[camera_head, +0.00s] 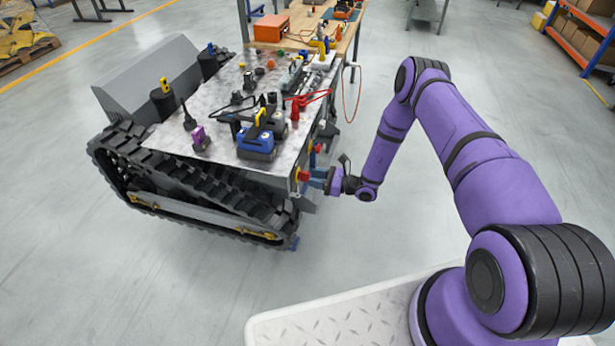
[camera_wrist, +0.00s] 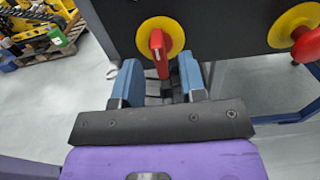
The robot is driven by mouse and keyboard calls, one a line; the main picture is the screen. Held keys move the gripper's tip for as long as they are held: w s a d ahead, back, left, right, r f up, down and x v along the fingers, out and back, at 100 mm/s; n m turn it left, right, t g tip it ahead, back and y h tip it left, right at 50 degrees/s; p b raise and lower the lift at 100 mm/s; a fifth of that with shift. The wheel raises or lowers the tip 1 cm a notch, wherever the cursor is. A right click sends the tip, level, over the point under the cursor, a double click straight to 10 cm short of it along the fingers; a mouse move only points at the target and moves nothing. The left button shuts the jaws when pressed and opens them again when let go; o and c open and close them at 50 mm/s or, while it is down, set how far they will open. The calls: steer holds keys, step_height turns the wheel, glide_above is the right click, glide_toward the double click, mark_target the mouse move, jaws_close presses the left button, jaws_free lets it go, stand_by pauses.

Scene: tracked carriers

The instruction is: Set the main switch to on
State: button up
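The main switch is a red rotary handle (camera_wrist: 158,52) on a yellow disc on the dark side panel of the tracked carrier (camera_head: 225,150). In the wrist view its handle points nearly straight down, slightly tilted. My gripper (camera_wrist: 160,75) is open, with one blue finger on each side of the handle in the picture. I see a gap on both sides; I cannot tell how deep the handle lies between the fingers. In the head view my gripper (camera_head: 318,179) is at the carrier's near right side, and the red of the switch (camera_head: 303,175) shows just by the fingertips.
A red mushroom-shaped knob (camera_wrist: 306,46) on a yellow disc sits on the same panel to the right. The carrier's top holds a blue-and-black device (camera_head: 256,143), cables and several small parts. A workbench (camera_head: 300,30) stands behind. The floor right of the carrier is clear.

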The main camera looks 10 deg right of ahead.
mark_target(307, 176)
steer(key=shift+x, duration=1.6)
jaws_close()
